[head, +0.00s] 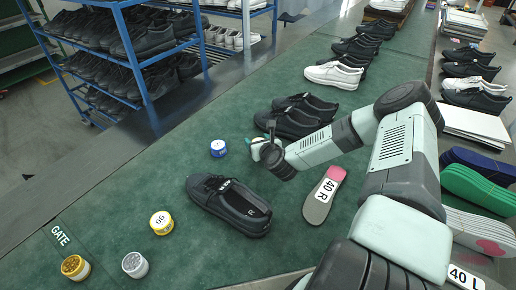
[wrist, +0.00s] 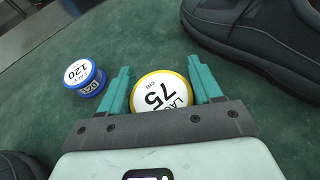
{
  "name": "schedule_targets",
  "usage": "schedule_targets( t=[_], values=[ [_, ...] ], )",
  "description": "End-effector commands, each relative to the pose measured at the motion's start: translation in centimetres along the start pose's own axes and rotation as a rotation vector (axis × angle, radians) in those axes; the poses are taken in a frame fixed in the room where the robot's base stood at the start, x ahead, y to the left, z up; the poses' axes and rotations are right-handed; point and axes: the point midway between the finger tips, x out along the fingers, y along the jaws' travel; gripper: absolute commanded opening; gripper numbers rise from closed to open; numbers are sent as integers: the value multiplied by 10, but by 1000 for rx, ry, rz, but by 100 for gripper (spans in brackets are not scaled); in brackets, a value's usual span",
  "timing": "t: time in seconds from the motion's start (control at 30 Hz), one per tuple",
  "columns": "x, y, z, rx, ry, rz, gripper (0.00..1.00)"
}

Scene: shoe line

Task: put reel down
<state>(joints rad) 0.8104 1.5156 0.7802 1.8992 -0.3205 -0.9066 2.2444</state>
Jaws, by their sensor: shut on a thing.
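My gripper (head: 259,147) is shut on a lace reel with a yellow rim and a white "75 cm" label (wrist: 161,92). In the wrist view the reel sits upright between the teal fingers, label facing the camera. In the head view the hand mostly hides it. I cannot tell whether it touches the green mat (head: 120,205). A blue reel marked 120 (head: 217,148) stands on the mat to the left of my gripper; it also shows in the wrist view (wrist: 84,76), apart from the left finger.
A black shoe (head: 228,205) and a "40 R" insole (head: 324,196) lie in front of my gripper. Black shoes (head: 290,120) stand behind it. A yellow-rimmed reel (head: 160,223), a silver reel (head: 135,265) and a gold reel (head: 75,267) stand front left, near the GATE label (head: 61,236).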

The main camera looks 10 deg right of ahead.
Motion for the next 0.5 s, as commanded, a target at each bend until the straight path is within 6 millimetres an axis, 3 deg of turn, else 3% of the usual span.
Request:
schedule_targets(
  t=[0.23,0.5],
  values=[
    [-19,-1,46,-2,-3,-1,34],
    [-23,5,62,-4,-2,15,34]
  ],
)
